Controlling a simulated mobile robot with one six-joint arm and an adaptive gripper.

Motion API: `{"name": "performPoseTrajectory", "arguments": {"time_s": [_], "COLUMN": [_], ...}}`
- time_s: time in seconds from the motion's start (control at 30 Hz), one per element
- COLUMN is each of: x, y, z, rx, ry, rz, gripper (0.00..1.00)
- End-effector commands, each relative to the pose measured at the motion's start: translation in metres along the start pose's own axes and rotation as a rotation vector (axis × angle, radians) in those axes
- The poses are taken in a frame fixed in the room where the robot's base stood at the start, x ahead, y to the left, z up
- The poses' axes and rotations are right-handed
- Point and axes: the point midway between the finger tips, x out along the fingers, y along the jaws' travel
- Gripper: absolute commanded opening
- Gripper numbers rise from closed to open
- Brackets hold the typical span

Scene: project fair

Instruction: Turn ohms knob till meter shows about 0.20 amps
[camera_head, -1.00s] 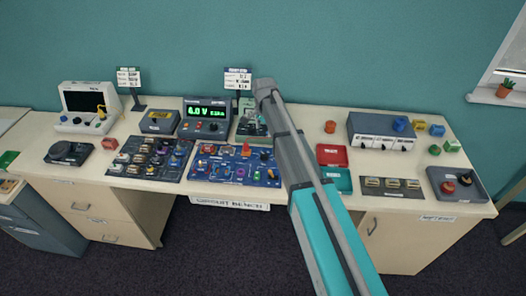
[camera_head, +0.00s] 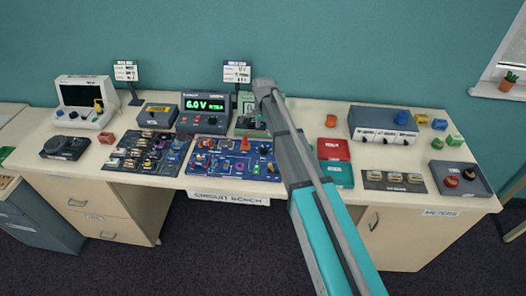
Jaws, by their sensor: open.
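A blue circuit board (camera_head: 225,172) with several coloured parts lies at the bench's front, left of my arm. A dark round knob-like part (camera_head: 264,149) sits at its upper right; its label is too small to read, so I cannot tell if it is the ohms knob. A pale green meter-like device (camera_head: 247,106) stands behind the board, partly covered by my arm; its reading is not legible. A dark power supply (camera_head: 203,112) shows 6.0 V in green, with smaller unreadable characters beside it. My arm crosses the board's right side; my gripper's fingers are not visible.
A dark component tray (camera_head: 148,152) lies left of the board. Red (camera_head: 333,149) and teal (camera_head: 335,175) trays sit right of my arm. A grey box (camera_head: 382,124) stands behind them. A sign (camera_head: 237,72) rises behind the meter-like device.

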Motion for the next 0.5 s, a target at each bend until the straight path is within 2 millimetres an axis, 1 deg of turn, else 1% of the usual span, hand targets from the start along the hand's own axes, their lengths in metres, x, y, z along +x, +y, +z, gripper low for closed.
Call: {"name": "performPoseTrajectory", "arguments": {"time_s": [0.03,0.5], "x": [0.008,0.043], "y": [0.000,0.000], "z": [0.000,0.001], "rx": [0.000,-0.001], "ry": [0.000,0.000], "rz": [0.000,0.000], "gripper": [0.81,0.81]}}
